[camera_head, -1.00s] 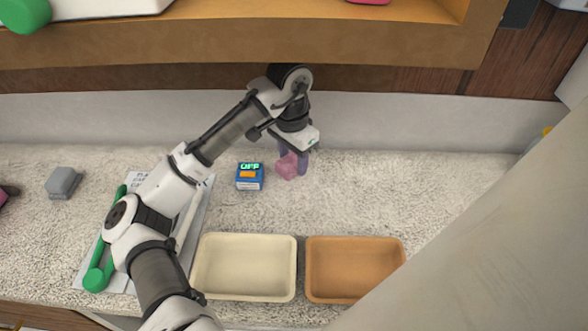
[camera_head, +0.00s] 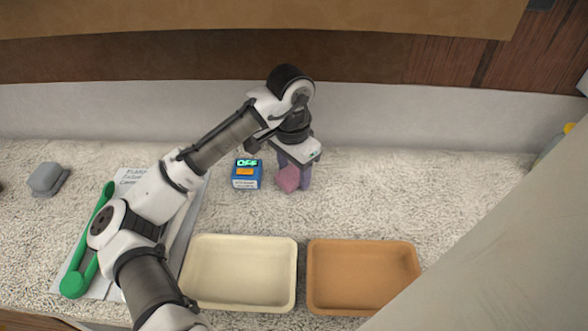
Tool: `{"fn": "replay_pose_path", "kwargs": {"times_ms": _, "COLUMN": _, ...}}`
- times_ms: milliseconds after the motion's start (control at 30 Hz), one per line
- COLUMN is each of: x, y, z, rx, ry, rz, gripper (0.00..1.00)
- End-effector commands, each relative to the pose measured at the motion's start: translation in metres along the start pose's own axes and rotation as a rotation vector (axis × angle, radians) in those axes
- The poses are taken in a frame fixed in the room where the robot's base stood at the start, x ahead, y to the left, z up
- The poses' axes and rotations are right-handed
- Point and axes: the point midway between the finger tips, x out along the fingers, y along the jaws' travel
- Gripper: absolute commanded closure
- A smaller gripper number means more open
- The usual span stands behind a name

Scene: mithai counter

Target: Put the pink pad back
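The pink pad (camera_head: 288,178) is a small pink block at my gripper (camera_head: 294,178), just right of the blue box in the head view. My gripper points down, with purple-grey fingers on both sides of the pad, and appears shut on it. The pad looks tilted. One finger is partly hidden behind the pad. I cannot tell whether the pad touches the counter.
A blue box (camera_head: 246,174) with a lit "OFF" sign stands close left of the pad. A cream tray (camera_head: 240,304) and an orange-brown tray (camera_head: 363,308) are in front. Green tongs (camera_head: 75,284) lie on a sheet at left, near a grey block (camera_head: 47,178).

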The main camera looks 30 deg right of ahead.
Motion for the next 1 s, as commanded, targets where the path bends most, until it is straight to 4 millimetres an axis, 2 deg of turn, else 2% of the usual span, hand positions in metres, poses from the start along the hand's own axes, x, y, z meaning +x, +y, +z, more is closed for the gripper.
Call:
{"fn": "replay_pose_path", "kwargs": {"times_ms": 33, "x": 0.0, "y": 0.0, "z": 0.0, "rx": 0.0, "ry": 0.0, "rz": 0.0, "gripper": 0.4}}
{"fn": "replay_pose_path", "kwargs": {"times_ms": 100, "x": 0.0, "y": 0.0, "z": 0.0, "rx": 0.001, "ry": 0.0, "rz": 0.0, "gripper": 0.34}}
{"fn": "replay_pose_path", "kwargs": {"times_ms": 433, "x": -0.005, "y": 0.0, "z": -0.001, "rx": 0.001, "ry": 0.001, "rz": -0.001, "gripper": 0.34}}
{"fn": "replay_pose_path", "kwargs": {"times_ms": 800, "x": -0.06, "y": -0.001, "z": 0.0, "rx": 0.0, "ry": 0.0, "rz": -0.005, "gripper": 0.34}}
{"fn": "replay_pose_path", "kwargs": {"times_ms": 1000, "x": -0.075, "y": 0.0, "z": 0.0, "rx": 0.0, "ry": 0.0, "rz": -0.001, "gripper": 0.34}}
